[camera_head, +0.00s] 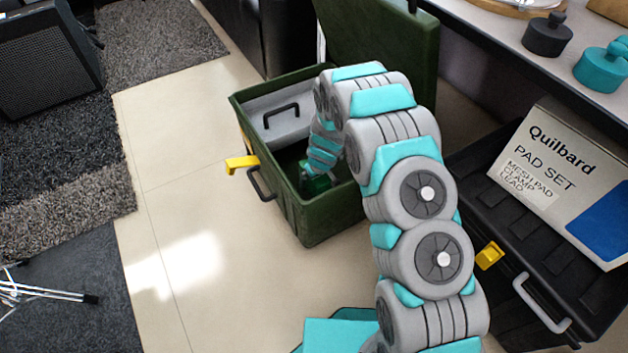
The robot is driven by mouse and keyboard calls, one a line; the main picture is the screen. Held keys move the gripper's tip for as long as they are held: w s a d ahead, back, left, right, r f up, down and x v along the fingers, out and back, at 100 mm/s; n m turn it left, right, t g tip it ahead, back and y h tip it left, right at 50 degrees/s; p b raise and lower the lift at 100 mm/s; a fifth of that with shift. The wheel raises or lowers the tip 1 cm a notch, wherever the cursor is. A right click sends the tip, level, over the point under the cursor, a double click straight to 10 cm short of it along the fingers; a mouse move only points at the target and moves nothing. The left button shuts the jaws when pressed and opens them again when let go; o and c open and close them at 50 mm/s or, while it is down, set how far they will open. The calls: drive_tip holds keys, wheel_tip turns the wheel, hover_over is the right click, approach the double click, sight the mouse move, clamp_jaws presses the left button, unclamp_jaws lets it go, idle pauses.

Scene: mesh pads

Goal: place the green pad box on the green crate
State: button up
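The green crate (322,222) stands open on the floor in the middle, its lid (385,40) raised at the back. My arm reaches over the crate's right side and down into it. My gripper (313,180) is low inside the crate, small and partly hidden by my own wrist, so its fingers cannot be made out.
A grey tray with a black handle (280,120) sits in the crate's left part. At right, a white-and-blue Quilbard pad set box (568,180) lies on a black case (480,200). Open floor (190,220) lies left.

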drive_tip(key=v, duration=1.1)
drive_tip(key=shift+s+d+r, duration=0.1)
drive_tip(key=shift+s, duration=0.05)
drive_tip(key=shift+s+r, duration=0.1)
drive_tip(key=shift+r, duration=0.2)
drive_tip(key=s+d+r+m+g, duration=0.1)
drive_tip(key=s+d+r, duration=0.3)
drive_tip(key=s+r, duration=0.4)
drive_tip(key=s+d+r+m+g, duration=0.15)
drive_tip(key=s+d+r, duration=0.25)
drive_tip(key=s+r, duration=0.45)
drive_tip(key=s+d+r+m, duration=0.1)
drive_tip(key=s+d+r, duration=0.2)
drive_tip(key=s, duration=0.5)
drive_tip(key=s+d+r+m+g+h, duration=0.1)
drive_tip(key=s+d+r+m, duration=0.1)
drive_tip(key=s, duration=0.6)
drive_tip(key=s+d+r+m, duration=0.1)
drive_tip(key=s+d+r, duration=0.3)
drive_tip(key=s, duration=0.4)
drive_tip(key=shift+d+r+g+h, duration=0.3)
drive_tip(key=shift+r+g, duration=0.05)
drive_tip(key=shift+r, duration=0.55)
